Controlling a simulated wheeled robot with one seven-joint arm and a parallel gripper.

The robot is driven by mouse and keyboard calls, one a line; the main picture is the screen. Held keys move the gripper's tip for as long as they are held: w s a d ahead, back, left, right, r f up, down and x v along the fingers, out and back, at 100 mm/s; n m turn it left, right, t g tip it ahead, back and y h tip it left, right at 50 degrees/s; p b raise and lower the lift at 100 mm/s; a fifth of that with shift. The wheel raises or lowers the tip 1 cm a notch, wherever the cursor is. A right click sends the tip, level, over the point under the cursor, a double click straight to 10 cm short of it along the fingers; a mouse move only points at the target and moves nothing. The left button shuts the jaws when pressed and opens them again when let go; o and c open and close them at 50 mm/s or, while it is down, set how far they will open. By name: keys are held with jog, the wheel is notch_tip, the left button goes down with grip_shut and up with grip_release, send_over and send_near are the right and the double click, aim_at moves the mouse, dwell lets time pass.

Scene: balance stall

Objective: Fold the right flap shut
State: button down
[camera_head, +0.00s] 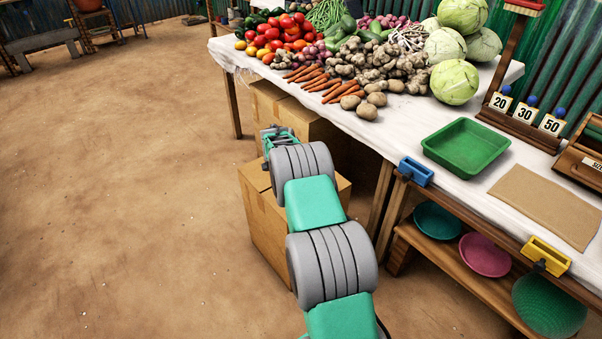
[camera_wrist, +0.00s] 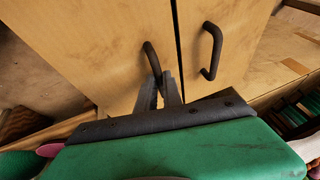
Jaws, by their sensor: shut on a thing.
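In the wrist view two tan flaps lie side by side with a dark narrow gap between them: a left flap (camera_wrist: 85,40) and a right flap (camera_wrist: 245,25). Each carries a black bar handle, one on the left flap (camera_wrist: 150,55) and one on the right flap (camera_wrist: 216,48). My gripper (camera_wrist: 164,84) is shut at the lower end of the left-hand handle; the right-hand handle stands free. In the head view my gripper (camera_head: 275,138) is over the cardboard boxes by the table; my arm hides much of the front box (camera_head: 262,225).
A white-clothed table (camera_head: 395,130) with vegetables, a green tray (camera_head: 467,147) and a tan mat (camera_head: 545,205) stands to the right. Bowls sit on its lower shelf (camera_head: 450,268). A table leg (camera_head: 382,200) is close to my arm. The dirt floor at left is clear.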

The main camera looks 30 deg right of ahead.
jog(key=shift+s+a+f, duration=0.1)
jog(key=shift+a+f, duration=0.2)
jog(key=c, duration=1.7)
grip_release()
jog(key=shift+o, duration=1)
jog(key=shift+d+r, duration=0.15)
jog(key=shift+r, duration=0.05)
jog(key=p+v, duration=0.1)
jog(key=v, duration=0.6)
jog(key=shift+r, duration=0.35)
